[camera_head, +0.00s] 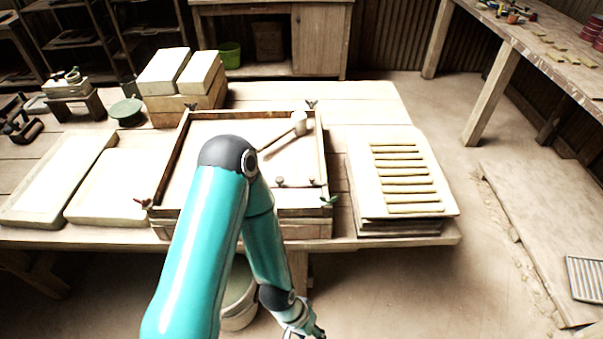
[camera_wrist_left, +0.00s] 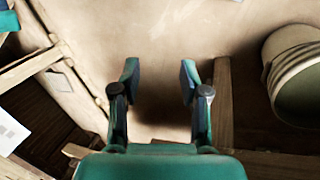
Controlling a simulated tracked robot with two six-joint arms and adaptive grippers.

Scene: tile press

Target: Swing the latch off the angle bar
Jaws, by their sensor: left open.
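A wooden frame (camera_head: 172,160) stands on the table, with small catches at its corners. One with a red end (camera_head: 143,202) is at the front left and one with a green end (camera_head: 329,200) at the front right. A thin bar with two knobs (camera_head: 297,184) lies inside near the front right. I cannot tell for sure which part is the latch or the angle bar. My left gripper (camera_head: 306,328) hangs low in front of the table, away from the frame, partly cut off below. In the left wrist view my left gripper (camera_wrist_left: 160,75) is open and empty.
A mallet (camera_head: 299,124) lies in the frame. Slatted boards (camera_head: 440,195) are stacked to its right, pale slabs (camera_head: 105,185) lie to its left. A bucket (camera_head: 238,318) stands on the floor below the table, also at right in the left wrist view (camera_wrist_left: 282,62).

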